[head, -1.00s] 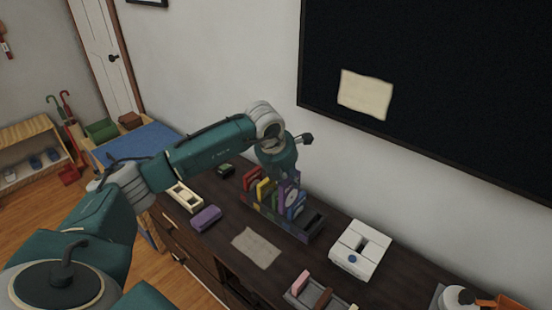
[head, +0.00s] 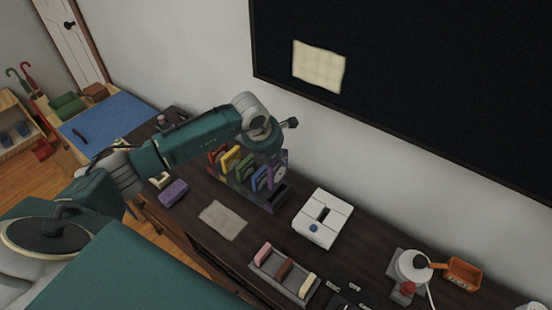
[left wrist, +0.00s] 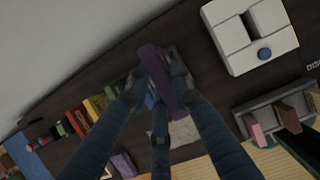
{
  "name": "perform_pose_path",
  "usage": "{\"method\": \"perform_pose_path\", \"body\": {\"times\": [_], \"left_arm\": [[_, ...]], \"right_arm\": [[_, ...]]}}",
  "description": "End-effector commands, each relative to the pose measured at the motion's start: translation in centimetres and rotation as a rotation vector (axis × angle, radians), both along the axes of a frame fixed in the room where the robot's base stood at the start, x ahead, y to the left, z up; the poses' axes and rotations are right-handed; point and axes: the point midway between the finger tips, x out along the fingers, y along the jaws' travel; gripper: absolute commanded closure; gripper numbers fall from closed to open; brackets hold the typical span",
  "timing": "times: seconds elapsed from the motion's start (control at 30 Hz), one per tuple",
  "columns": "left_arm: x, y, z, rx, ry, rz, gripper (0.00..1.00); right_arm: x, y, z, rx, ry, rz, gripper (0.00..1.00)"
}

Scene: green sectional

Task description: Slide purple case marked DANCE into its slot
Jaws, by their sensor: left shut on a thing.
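The purple case (left wrist: 156,72) is upright between the fingers of my left gripper (left wrist: 157,98) in the left wrist view. In the head view the case (head: 281,176), with a pale disc on its face, is above the near right end of the slotted rack (head: 262,203). My left gripper (head: 266,152) is shut on it; its fingertips are partly hidden there. A dark empty slot (head: 276,196) shows at that end of the rack, just below the case. I cannot tell whether the case touches the rack. My right gripper is not in view.
Red (head: 214,153), yellow (head: 230,158), green (head: 244,165) and blue (head: 260,177) cases stand in the rack. Another purple object (head: 173,192) lies left of a beige mat (head: 223,220). A white box (head: 323,218) stands close right of the rack.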

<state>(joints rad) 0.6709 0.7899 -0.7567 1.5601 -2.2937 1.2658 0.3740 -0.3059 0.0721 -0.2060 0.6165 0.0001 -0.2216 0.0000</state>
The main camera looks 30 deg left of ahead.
Motion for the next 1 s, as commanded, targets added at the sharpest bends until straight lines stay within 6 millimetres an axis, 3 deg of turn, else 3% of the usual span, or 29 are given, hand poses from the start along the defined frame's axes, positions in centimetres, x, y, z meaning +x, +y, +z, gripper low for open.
{"method": "perform_pose_path", "body": {"times": [0.2, 0.6, 1.0], "left_arm": [[0.0, 0.0, -2.0, 0.000, 0.000, 0.000, 1.00], [0.0, 0.0, -5.6, 0.000, 0.000, 0.000, 1.00], [0.0, 0.0, -5.8, 0.000, 0.000, 0.000, 1.00]], "right_arm": [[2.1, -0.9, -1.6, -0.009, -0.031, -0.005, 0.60], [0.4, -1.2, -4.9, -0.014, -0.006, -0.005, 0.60], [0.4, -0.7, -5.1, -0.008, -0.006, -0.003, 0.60]]}}
